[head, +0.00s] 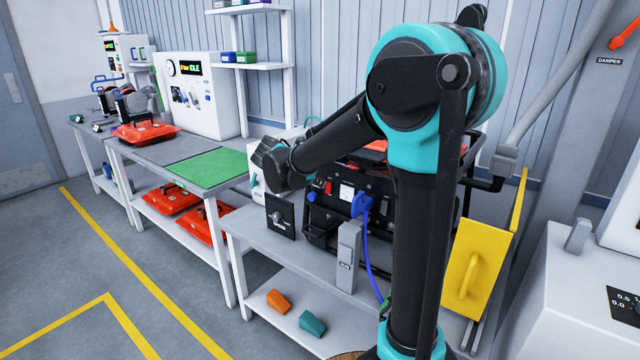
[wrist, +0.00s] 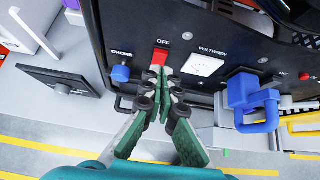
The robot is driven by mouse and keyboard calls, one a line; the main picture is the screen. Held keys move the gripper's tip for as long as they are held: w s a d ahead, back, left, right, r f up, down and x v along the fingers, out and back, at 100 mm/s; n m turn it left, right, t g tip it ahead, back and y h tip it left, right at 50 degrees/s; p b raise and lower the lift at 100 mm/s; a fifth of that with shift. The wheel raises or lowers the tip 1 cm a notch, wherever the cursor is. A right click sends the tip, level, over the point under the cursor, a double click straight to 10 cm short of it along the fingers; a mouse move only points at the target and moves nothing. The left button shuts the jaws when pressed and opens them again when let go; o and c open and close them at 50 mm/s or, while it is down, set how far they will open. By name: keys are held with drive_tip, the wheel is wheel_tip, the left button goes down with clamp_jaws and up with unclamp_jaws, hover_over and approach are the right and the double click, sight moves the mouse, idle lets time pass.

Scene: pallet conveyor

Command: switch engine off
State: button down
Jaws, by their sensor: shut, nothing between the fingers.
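The engine is a black-framed generator (head: 378,188) on the grey bench, partly hidden by my arm. Its black panel (wrist: 200,30) fills the upper part of the wrist view. The red switch (wrist: 160,57) sits under the word OFF, and it also shows in the head view (head: 328,187). My gripper (wrist: 157,73) is shut and empty, its fingertips just below the red switch in the picture. I cannot tell whether they touch it. In the head view the fingers cannot be made out clearly at the end of my arm.
A blue choke knob (wrist: 121,73) is left of the switch; a voltmeter (wrist: 202,65) and a blue plug (wrist: 250,98) are right. A black speed plate (head: 281,216) and grey post (head: 348,255) stand before the generator. A yellow panel (head: 476,262) is right.

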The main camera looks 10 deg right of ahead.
drive_tip(key=w+r+v, duration=0.1)
drive_tip(key=v, duration=0.9)
drive_tip(key=shift+s+r, duration=0.3)
drive_tip(key=shift+r, duration=0.2)
drive_tip(key=shift+d, duration=0.1)
